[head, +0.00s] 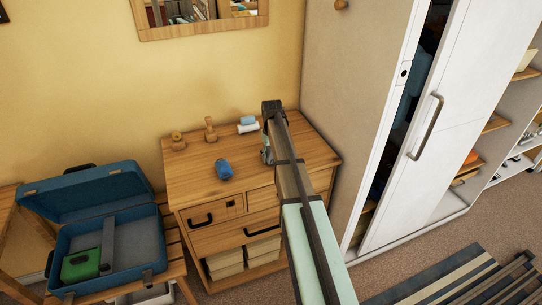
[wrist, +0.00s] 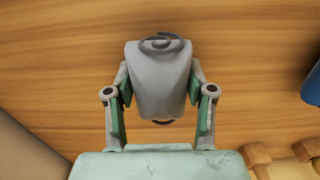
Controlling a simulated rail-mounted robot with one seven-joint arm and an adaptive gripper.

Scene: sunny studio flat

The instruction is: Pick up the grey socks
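The grey socks (wrist: 160,85) are a rolled bundle with a dark spiral at one end, in the middle of the wrist view. My gripper (wrist: 160,90) has one finger on each side of them, and both green pads appear to press against the bundle. The wooden top of the chest of drawers (head: 190,172) lies behind the socks; I cannot tell whether they touch it. In the head view my gripper (head: 268,150) is over the right part of the chest, and my arm hides the socks.
A dark blue bundle (head: 224,169) lies on the chest top, left of my gripper. Light blue and white bundles (head: 247,125) and wooden figures (head: 210,130) stand at the back. The wardrobe (head: 340,110) is close on the right. An open blue suitcase (head: 135,235) is at left.

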